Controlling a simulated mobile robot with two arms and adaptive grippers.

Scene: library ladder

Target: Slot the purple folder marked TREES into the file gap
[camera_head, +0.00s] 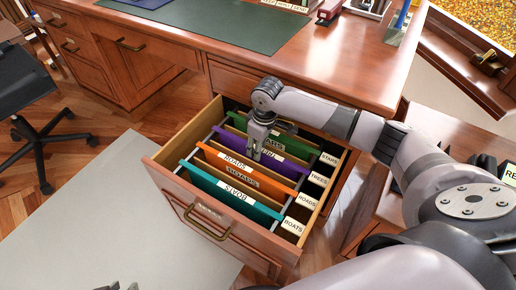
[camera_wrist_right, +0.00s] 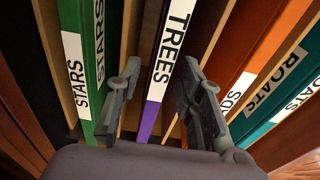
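The purple folder (camera_head: 286,167) is in the open drawer, between the green and orange folders and in line with the TREES tab (camera_head: 319,179). Its white TREES label shows in the right wrist view, above a purple strip (camera_wrist_right: 149,118). My right gripper (camera_head: 255,156) points down at this folder from above. In the wrist view its fingers (camera_wrist_right: 160,100) are open, one on each side of the folder, with a gap on both sides. How deep the folder sits cannot be told. Only the tips of my left gripper (camera_head: 120,286) show at the bottom edge.
The wooden drawer (camera_head: 212,225) also holds a green STARS folder (camera_head: 292,142), an orange ROADS folder (camera_head: 262,182) and a teal BOATS folder (camera_head: 225,191). The desk (camera_head: 337,62) overhangs the drawer's back.

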